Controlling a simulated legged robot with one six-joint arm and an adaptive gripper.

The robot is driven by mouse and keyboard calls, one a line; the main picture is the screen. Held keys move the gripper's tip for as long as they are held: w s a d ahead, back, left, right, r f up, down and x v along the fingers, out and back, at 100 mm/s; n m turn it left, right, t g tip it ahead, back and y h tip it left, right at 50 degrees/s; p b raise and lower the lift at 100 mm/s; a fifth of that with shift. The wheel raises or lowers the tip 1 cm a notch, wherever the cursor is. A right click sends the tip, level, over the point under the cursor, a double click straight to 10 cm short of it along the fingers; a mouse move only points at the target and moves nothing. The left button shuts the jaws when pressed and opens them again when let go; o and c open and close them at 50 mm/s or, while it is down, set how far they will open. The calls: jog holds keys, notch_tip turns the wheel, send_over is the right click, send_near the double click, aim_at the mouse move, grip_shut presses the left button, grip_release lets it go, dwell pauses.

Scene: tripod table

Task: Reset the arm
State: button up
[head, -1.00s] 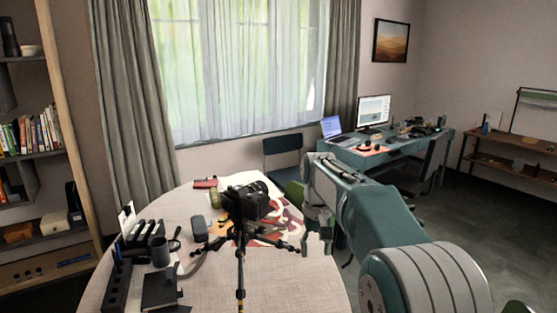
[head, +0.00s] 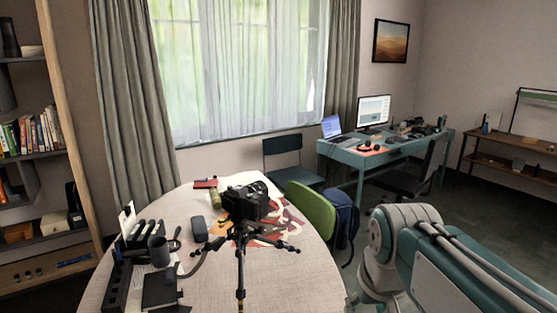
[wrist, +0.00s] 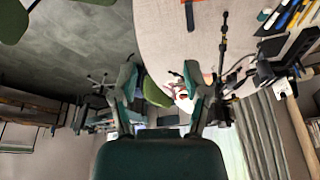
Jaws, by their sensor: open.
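My gripper (wrist: 160,78) shows in the wrist view with its two fingers spread apart and nothing between them. It is open and empty. The wrist view is upside down, with the table and floor in its upper part. In the head view my arm is folded low at the bottom right, clear of the table's right edge, and the fingers are out of that picture.
A round table (head: 215,275) bears a black camera (head: 248,201) on a tripod (head: 240,262), a dark mug (head: 159,252) and an organizer. A green chair (head: 312,209) and a blue backpack (head: 343,222) stand beside it. A desk (head: 365,160) is farther back.

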jog(key=s+d+f+t, duration=0.1)
jog(key=s+f+t, duration=0.1)
jog(key=s+f, duration=0.3)
jog(key=s, duration=0.4)
jog(key=shift+s+d, duration=0.15)
jog(key=shift+s, duration=0.05)
